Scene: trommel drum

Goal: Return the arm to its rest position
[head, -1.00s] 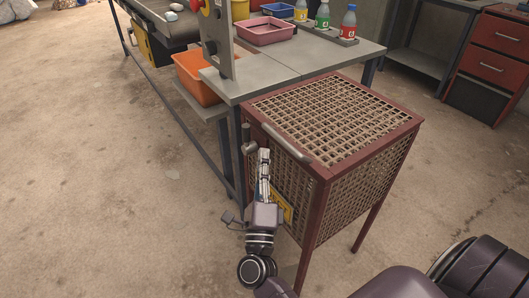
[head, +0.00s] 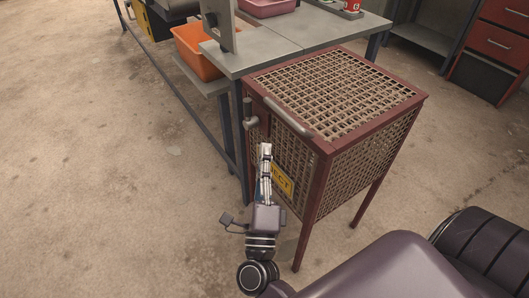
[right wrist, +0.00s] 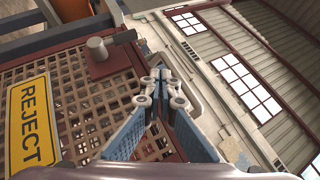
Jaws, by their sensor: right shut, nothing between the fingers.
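My right gripper (head: 266,150) is shut and empty in front of the red-framed mesh cage (head: 318,168). In the right wrist view its fingertips (right wrist: 163,80) meet, with nothing between them. The cage's mesh side (right wrist: 85,95) and yellow REJECT sign (right wrist: 32,120) stand to the left there. The sign also shows in the head view (head: 282,181), partly hidden by the gripper. A grey handle bar (head: 287,119) runs along the cage's top edge, and a latch knob (head: 249,121) sits at its left corner. My left gripper is not in view.
A grey workbench (head: 285,45) adjoins the cage, with an orange bin (head: 196,58) below its top and a pink tray (head: 266,7) on it. A red drawer cabinet (head: 497,45) stands back right. The concrete floor at left is clear.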

